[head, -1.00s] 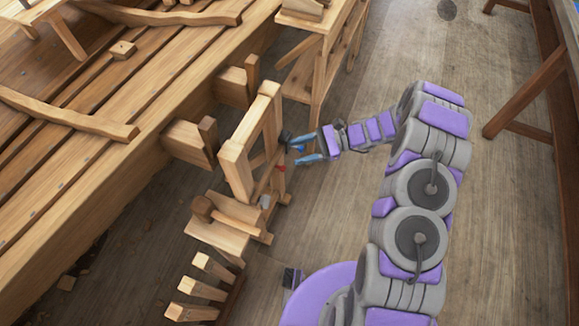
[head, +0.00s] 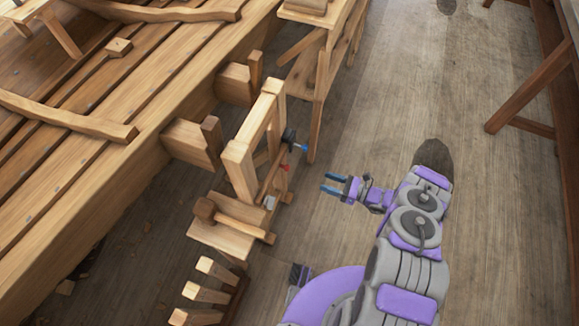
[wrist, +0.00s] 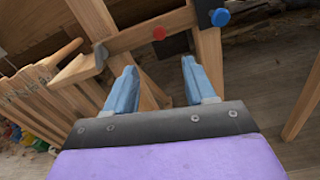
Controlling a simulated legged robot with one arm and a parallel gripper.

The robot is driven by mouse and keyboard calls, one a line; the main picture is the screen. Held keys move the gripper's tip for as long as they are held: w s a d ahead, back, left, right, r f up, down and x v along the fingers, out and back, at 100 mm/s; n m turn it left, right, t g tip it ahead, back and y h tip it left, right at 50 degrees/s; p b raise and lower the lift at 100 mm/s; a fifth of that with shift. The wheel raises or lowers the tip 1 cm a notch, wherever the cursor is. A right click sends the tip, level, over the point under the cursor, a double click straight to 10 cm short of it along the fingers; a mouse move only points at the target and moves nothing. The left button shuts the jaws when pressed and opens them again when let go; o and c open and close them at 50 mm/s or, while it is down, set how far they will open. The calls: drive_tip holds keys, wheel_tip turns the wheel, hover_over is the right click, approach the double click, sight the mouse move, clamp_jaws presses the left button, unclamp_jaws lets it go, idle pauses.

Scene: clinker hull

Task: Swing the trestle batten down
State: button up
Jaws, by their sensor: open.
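The wooden trestle (head: 240,160) stands beside the hull, with two uprights. A pale batten (wrist: 130,40) runs across it, slightly tilted in the wrist view, from a grey bracket (wrist: 100,55) at left to a dark fitting with a blue knob (wrist: 220,17) at right. A red knob (wrist: 159,33) is on the batten. In the head view the blue knob (head: 304,148) and red knob (head: 285,167) show on the trestle's right side. My gripper (head: 323,182) is open and empty, right of the trestle and apart from it; its fingers (wrist: 158,85) point toward the batten.
The planked hull (head: 90,160) fills the left. A wooden stand (head: 318,70) is behind the trestle. A rack of wooden handles (head: 215,285) is in front; in the wrist view handles (wrist: 30,85) are at left. A bench leg (head: 530,85) is far right. The floor between is clear.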

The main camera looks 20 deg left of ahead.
sight(287, 167)
drive_tip(key=a, duration=0.5)
drive_tip(key=w+a, duration=0.1)
drive_tip(key=a, duration=1.1)
drive_tip(key=shift+w+a, duration=0.1)
drive_tip(key=shift+w, duration=0.05)
clamp_jaws()
